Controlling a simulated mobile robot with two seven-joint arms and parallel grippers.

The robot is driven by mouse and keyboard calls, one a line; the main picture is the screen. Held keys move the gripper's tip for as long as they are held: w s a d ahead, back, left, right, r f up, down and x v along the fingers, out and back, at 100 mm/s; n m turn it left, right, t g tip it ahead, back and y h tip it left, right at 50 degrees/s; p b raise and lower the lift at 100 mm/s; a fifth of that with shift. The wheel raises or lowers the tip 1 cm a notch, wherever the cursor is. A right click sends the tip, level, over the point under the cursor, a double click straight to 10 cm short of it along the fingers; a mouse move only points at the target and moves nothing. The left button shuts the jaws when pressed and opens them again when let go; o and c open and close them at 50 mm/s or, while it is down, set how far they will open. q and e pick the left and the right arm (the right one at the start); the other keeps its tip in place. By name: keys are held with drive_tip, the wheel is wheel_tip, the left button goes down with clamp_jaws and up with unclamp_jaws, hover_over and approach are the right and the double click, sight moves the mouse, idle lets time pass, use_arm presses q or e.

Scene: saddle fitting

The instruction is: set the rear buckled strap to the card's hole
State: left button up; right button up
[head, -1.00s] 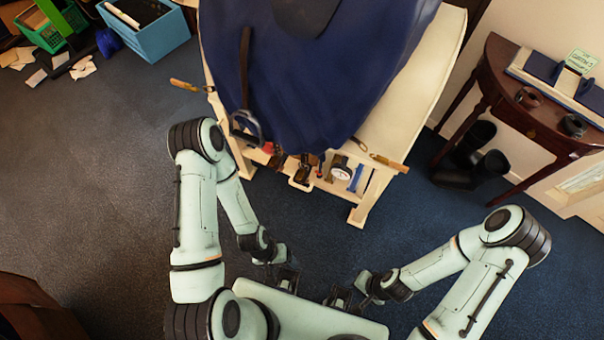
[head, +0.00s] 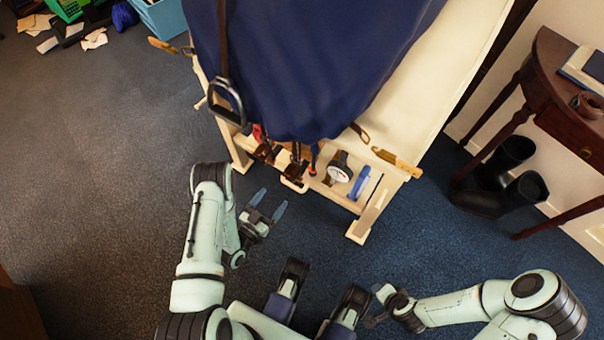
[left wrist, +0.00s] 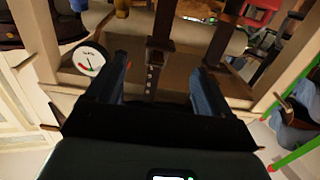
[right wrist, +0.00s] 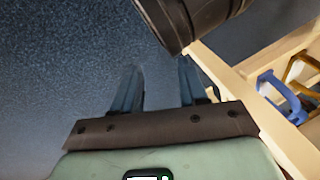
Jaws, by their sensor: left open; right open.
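My left gripper (head: 272,202) is open and empty in front of the stand's near end. In the left wrist view a dark brown strap (left wrist: 152,72) with a row of pale holes hangs beyond and between its open fingers (left wrist: 160,72), with no visible contact. I cannot tell whether this is the rear buckled strap. In the head view dark straps and buckles (head: 294,172) hang under the blue saddle cover (head: 285,70). My right gripper (head: 374,322) is low at the right; the right wrist view shows its fingers (right wrist: 160,75) apart and empty. The card is not in view.
The cream wooden stand (head: 440,85) carries a round dial (head: 338,172), a blue piece (head: 361,183) and a tan-handled tool (head: 397,161). A stirrup (head: 226,103) hangs at left. Black boots (head: 512,190) stand by the side table (head: 560,115).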

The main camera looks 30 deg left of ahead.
sight(295, 162)
use_arm(q)
drive_tip(key=w+b, duration=0.1)
drive_tip(key=w, duration=0.3)
drive_tip(key=w+b, duration=0.1)
drive_tip(key=w, duration=0.3)
drive_tip(key=w+d+b, duration=0.1)
drive_tip(key=w, duration=0.2)
drive_tip(key=shift+w+d+r, duration=0.1)
drive_tip(key=shift+w+r, duration=0.05)
drive_tip(key=shift+w, duration=1)
use_arm(e)
drive_tip(key=s+d+f+g, duration=0.1)
drive_tip(key=s+f, duration=0.2)
drive_tip(key=f, duration=0.2)
drive_tip(key=shift+s+d+f, duration=0.3)
drive_tip(key=shift+s+f, duration=0.05)
drive_tip(key=shift+f, duration=0.05)
